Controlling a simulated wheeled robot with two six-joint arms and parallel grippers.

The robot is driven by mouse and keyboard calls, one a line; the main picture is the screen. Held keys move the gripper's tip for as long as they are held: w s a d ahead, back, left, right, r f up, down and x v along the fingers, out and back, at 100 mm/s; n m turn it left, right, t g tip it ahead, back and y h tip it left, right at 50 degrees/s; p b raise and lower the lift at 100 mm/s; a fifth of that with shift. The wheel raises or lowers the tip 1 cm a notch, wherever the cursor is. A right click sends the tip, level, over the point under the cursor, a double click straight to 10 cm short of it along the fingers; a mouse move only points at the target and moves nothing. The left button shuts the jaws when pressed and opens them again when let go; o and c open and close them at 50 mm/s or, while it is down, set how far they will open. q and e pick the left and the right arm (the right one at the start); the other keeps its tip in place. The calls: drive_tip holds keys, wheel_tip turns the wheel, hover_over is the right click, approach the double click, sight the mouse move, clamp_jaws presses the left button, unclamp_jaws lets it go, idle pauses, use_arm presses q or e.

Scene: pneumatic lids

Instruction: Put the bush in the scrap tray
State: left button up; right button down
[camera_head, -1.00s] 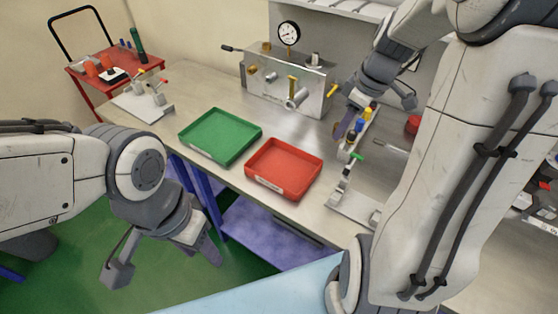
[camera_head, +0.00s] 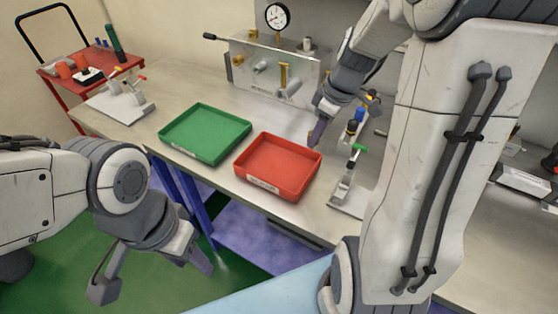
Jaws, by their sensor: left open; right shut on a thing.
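My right gripper (camera_head: 317,132) is shut just above and beside the back right corner of the red tray (camera_head: 262,184). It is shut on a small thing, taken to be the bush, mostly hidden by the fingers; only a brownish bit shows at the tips. The red tray looks empty, with a white label on its front too small to read. A green tray (camera_head: 190,155) stands to its left, also empty and labelled. Which one is the scrap tray I cannot read. My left gripper (camera_head: 200,261) is open and empty, low in front of the bench.
A metal fixture block with a pressure gauge (camera_head: 277,17) stands behind the trays. A stand with a green-handled clamp (camera_head: 349,178) is right of the red tray. Another clamp stand (camera_head: 122,104) is at the left bench end, near a red cart (camera_head: 62,90).

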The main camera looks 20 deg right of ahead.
drive_tip(key=w+a+f, duration=0.1)
drive_tip(key=a, duration=0.1)
drive_tip(key=w+a+f+p, duration=0.1)
drive_tip(key=w+a+f, duration=0.1)
drive_tip(key=a, duration=0.1)
drive_tip(key=w+a+f, duration=0.1)
drive_tip(key=a+f, duration=0.1)
drive_tip(key=shift+w+a+f+p, duration=0.1)
drive_tip(key=shift+w+a+p, duration=0.1)
drive_tip(key=shift+w+p, duration=0.15)
drive_tip(key=x, duration=0.4)
drive_tip(key=shift+s+d+f, duration=0.1)
drive_tip(key=shift+s+d, duration=0.2)
drive_tip(key=shift+s, duration=0.05)
drive_tip(key=shift+f+b, duration=0.2)
drive_tip(key=shift+b, duration=0.1)
drive_tip(key=c, duration=0.6)
unclamp_jaws()
drive_tip(key=shift+r, duration=0.1)
